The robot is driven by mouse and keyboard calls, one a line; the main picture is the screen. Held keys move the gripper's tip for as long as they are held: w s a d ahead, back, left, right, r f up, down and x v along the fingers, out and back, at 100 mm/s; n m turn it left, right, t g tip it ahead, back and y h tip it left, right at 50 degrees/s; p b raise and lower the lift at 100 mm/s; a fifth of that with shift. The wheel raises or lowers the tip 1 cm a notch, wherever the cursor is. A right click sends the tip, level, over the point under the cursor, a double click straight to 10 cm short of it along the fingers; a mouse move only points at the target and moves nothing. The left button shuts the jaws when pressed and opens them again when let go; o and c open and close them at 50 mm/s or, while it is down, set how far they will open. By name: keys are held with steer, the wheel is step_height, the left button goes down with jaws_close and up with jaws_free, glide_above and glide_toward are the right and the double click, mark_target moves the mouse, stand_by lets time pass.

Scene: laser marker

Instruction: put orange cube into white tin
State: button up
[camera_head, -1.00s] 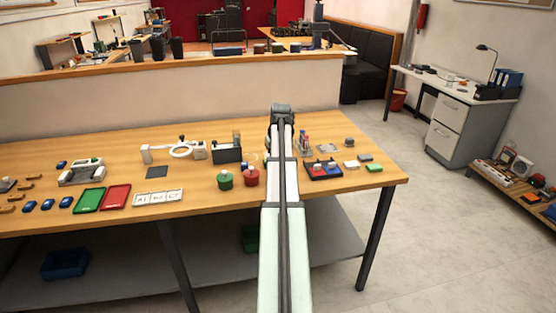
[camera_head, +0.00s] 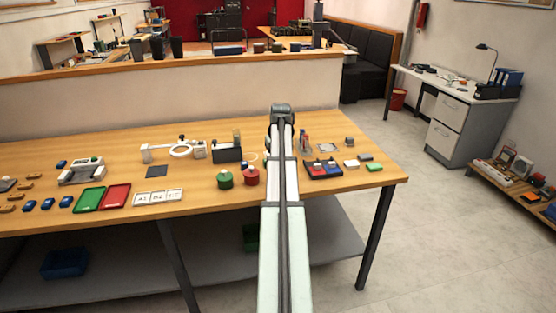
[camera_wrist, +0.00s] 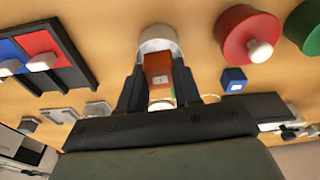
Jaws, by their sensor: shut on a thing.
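In the wrist view, my gripper (camera_wrist: 157,82) is shut on the orange cube (camera_wrist: 157,70), which sits between the two dark fingers. The white tin (camera_wrist: 157,33) is round and shows just beyond the cube in that picture. The cube overlaps the tin's near side in the picture. I cannot tell the height of the cube above the tin or whether they touch. In the head view, my arm hides the gripper, the cube and the tin.
A red container (camera_wrist: 236,32) with a white knob and a green one (camera_wrist: 306,28) stand right of the tin in the wrist view. A small blue cube (camera_wrist: 234,79) lies nearby. A dark tray (camera_wrist: 70,65) with red and blue parts is at left.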

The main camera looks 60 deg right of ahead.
steer(key=shift+f, duration=0.5)
stand_by(1.0)
steer(key=o, duration=1.1)
steer(key=r, duration=0.4)
steer(key=s+a+r, duration=0.1)
steer(key=r, duration=0.8)
steer(key=shift+s+a+r, duration=0.2)
steer(key=shift+s+r, duration=0.1)
steer(key=shift+r, duration=0.05)
